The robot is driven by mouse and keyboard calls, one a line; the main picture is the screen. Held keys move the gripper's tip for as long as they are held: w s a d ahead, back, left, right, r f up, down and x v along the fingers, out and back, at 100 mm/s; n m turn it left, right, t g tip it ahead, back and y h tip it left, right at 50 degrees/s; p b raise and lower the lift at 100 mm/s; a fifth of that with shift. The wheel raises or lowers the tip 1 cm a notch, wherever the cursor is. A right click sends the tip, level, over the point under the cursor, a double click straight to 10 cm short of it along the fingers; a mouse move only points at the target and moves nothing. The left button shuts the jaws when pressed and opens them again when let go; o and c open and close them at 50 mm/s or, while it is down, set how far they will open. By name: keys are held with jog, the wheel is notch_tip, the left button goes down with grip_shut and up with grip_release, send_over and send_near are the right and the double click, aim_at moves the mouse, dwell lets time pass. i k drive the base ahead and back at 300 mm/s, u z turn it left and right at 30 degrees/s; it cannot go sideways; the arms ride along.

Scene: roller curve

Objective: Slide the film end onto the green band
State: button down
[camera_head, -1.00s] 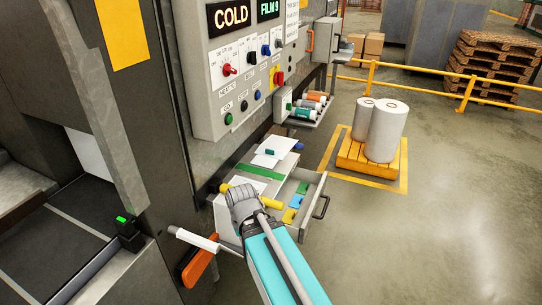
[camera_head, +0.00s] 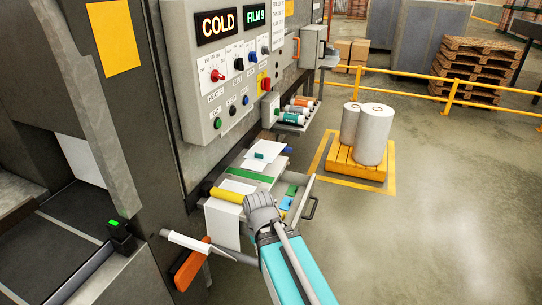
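The green band (camera_head: 252,175) lies across the grey shelf below the control panel. A white sheet (camera_head: 238,187), seemingly the film, lies just in front of the band, with a visible gap between them. A yellow roller (camera_head: 228,195) crosses the sheet, and white film (camera_head: 222,224) hangs down below it. Another white sheet (camera_head: 262,151) with a small teal piece on it lies behind the band. My gripper (camera_head: 258,204) is at the right end of the yellow roller. Its fingers are hidden by its own body, so I cannot tell its opening or contact.
An open drawer (camera_head: 311,188) with coloured strips is right of my gripper. The panel (camera_head: 186,92) reads COLD and FILM 9. Open floor lies to the right.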

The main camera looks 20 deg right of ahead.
aim_at(256, 161)
jog(key=z, duration=0.4)
jog(key=k, duration=0.5)
jog(key=z, duration=0.9)
jog(key=k, duration=0.7)
jog(key=z, duration=0.65)
jog(key=i, duration=2.6)
jog(key=u, duration=0.45)
jog(key=i, duration=0.8)
jog(key=u, duration=0.2)
